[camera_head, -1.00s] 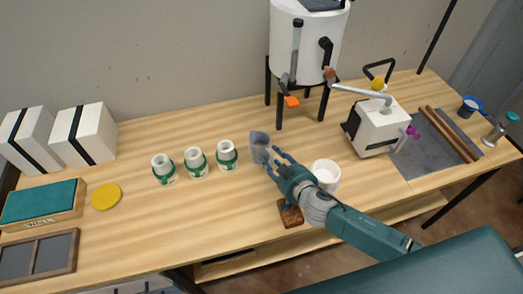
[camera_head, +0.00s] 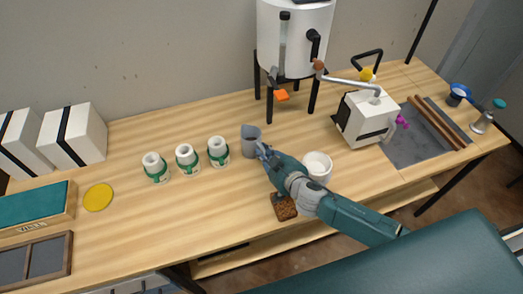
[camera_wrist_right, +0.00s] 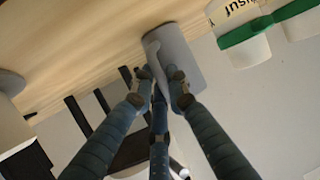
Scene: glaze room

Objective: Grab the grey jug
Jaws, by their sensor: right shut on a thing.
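The grey jug (camera_head: 250,138) stands upright on the wooden table, right of a row of white pots with green bands. My right gripper (camera_head: 264,152) reaches it from the lower right, and its fingers are shut on the jug's near right side. In the right wrist view the fingers (camera_wrist_right: 160,88) close on the curved handle at the side of the grey jug (camera_wrist_right: 182,58). The handle is partly hidden by the fingers. My left gripper does not show in either view.
White pots with green bands (camera_head: 187,158) stand left of the jug. A white cup (camera_head: 318,166) stands close to my right wrist, with a brown sponge-like block (camera_head: 285,206) in front. A large white tank on legs (camera_head: 295,42) stands behind.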

